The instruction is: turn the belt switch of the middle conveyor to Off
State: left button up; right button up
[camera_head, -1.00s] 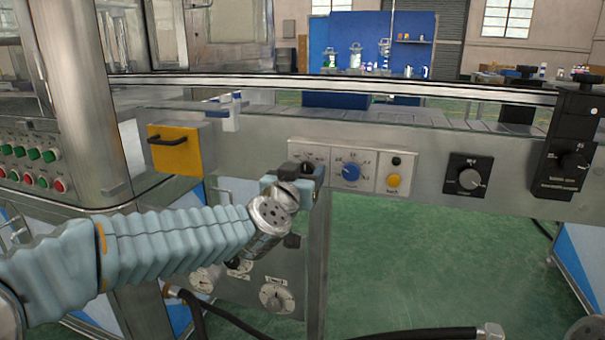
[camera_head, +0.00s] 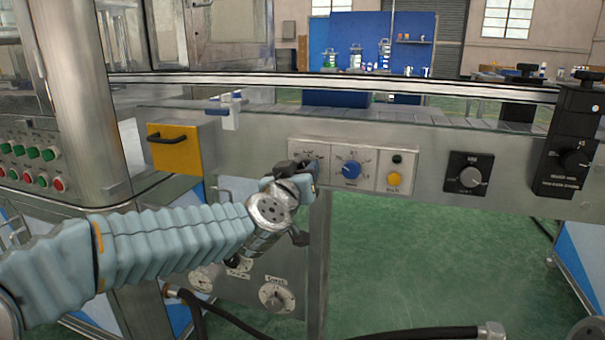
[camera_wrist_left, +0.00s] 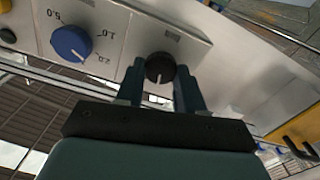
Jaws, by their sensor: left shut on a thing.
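The belt switch is a small black knob with a white pointer line (camera_wrist_left: 160,68) on the pale control plate (camera_head: 318,148) of the middle conveyor's side. In the left wrist view it sits between the two dark fingers of my left gripper (camera_wrist_left: 160,90). My left gripper (camera_head: 306,170) is shut on this knob at the left end of the plate. In the head view the gripper hides most of the knob and some of its markings. My right gripper is not in view.
A blue dial (camera_head: 351,169) sits just right of the switch, then a yellow button (camera_head: 394,179) and a black-plated knob (camera_head: 470,176). Gauges (camera_head: 276,295) and hoses are below. Green floor is free at right.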

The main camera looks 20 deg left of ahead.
pick_arm(q)
jog(key=shift+a+f+n+b, duration=0.1)
jog(key=shift+n+b, duration=0.5)
jog(key=shift+n, duration=1.25)
jog(key=shift+a+n+b, duration=0.1)
jog(key=shift+n+b, duration=0.45)
jog(key=shift+n, duration=1.3)
jog(key=o, duration=1)
jog(key=shift+o, duration=0.2)
jog(key=s+p, duration=0.1)
jog(key=s, duration=1.3)
jog(key=shift+a, duration=0.15)
jog(key=shift+w, duration=0.1)
